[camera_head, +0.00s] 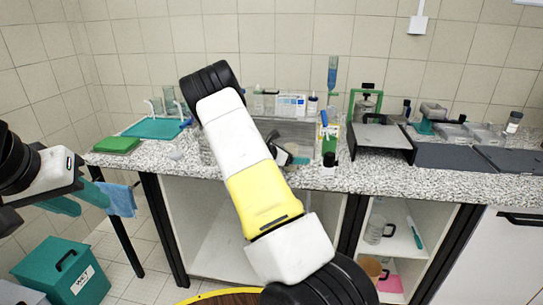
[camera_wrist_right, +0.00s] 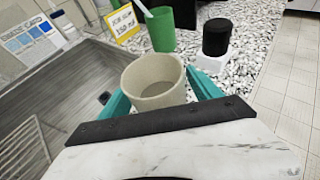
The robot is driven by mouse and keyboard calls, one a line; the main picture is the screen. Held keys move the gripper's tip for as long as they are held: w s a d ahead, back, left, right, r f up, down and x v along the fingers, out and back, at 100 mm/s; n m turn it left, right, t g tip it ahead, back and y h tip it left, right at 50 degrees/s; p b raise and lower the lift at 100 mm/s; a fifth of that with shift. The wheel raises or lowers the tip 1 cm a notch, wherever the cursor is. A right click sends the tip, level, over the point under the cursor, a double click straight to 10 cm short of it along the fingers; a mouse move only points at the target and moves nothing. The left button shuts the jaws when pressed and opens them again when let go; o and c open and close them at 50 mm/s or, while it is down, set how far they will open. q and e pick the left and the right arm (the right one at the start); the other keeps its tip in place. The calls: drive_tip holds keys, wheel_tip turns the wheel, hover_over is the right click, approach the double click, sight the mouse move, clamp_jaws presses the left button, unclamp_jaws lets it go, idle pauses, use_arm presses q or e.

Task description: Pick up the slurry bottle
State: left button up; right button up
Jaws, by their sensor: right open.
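No readable label marks any vessel as the slurry bottle. An open, round, beige-grey vessel (camera_wrist_right: 153,85) stands at the sink's edge in the right wrist view. My right gripper (camera_wrist_right: 155,100) is open, its teal fingers on either side of the vessel's lower part; contact cannot be told. In the head view this gripper (camera_head: 297,158) is small and partly hidden by my own arm. A small bottle with a dark cap (camera_head: 512,122) stands at the far right of the counter. My left gripper (camera_head: 82,200) is at the left, its teal fingers apart and empty, in front of the counter.
A green cup (camera_wrist_right: 161,30), a yellow card (camera_wrist_right: 122,20) and a black-capped item (camera_wrist_right: 217,37) on a white base stand close beyond the vessel. The metal sink (camera_wrist_right: 60,95) lies left of it. A teal bin (camera_head: 62,272) stands on the floor at left.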

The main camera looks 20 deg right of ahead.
clamp_jaws()
drive_tip(key=shift+r, duration=0.25)
